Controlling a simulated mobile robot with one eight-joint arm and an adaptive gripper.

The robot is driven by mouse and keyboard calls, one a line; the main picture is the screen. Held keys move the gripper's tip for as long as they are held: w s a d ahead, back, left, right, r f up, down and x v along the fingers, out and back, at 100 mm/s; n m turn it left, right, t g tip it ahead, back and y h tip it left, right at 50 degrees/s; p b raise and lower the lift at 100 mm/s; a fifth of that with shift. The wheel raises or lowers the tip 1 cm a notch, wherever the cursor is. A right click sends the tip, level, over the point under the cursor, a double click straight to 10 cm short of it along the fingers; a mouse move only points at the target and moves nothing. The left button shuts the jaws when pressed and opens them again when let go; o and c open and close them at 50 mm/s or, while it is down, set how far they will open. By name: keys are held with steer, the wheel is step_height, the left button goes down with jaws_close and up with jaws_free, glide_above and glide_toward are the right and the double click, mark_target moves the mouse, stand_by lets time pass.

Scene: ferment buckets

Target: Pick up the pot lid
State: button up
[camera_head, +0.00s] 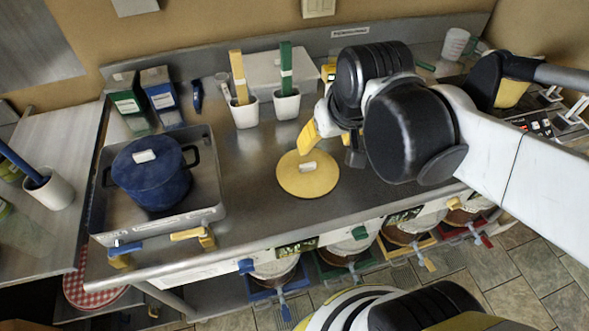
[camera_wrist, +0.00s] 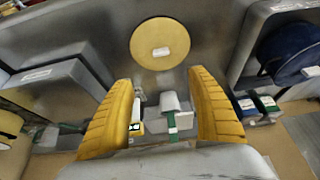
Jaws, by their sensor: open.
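A round yellow pot lid (camera_head: 292,181) with a small white handle (camera_head: 308,167) lies flat on the metal counter (camera_head: 250,205), right of the blue pot. The lid also shows in the wrist view (camera_wrist: 150,36), beyond the fingertips. My gripper (camera_head: 310,136) is above the counter, just behind the lid in the head view and apart from it. In the wrist view its two yellow fingers (camera_wrist: 161,82) are wide apart with nothing held between them. A blue pot (camera_head: 155,180) with a white-handled blue top (camera_head: 131,154) stands in a grey metal tray (camera_head: 205,215).
White cups (camera_head: 245,115) with a yellow and a green tool stand behind the lid, near a grey box (camera_head: 262,72). Dark boxes (camera_head: 160,97) stand behind the tray. Coloured clamps (camera_head: 195,236) line the front edge. The counter around the lid is clear.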

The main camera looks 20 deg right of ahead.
steer(key=w+f+g+p, duration=0.1)
steer(key=w+f+g, duration=0.2)
steer(key=w, duration=0.3)
steer(key=g, duration=0.2)
glide_above(308, 164)
step_height(308, 164, down, 5)
steer(key=f, duration=0.1)
steer(key=f+b, duration=0.1)
steer(key=f, duration=0.3)
steer(key=shift+w+f, duration=0.2)
steer(key=shift+w, duration=0.05)
steer(key=shift+s+f+b, duration=0.15)
steer(key=shift+f+b, duration=0.6)
steer(key=shift+f, duration=0.65)
steer(key=shift+s+f+b, duration=0.15)
steer(key=shift+f+b, duration=0.6)
steer(key=shift+f, duration=0.6)
steer(key=c, duration=1.4)
steer(key=shift+o, duration=0.2)
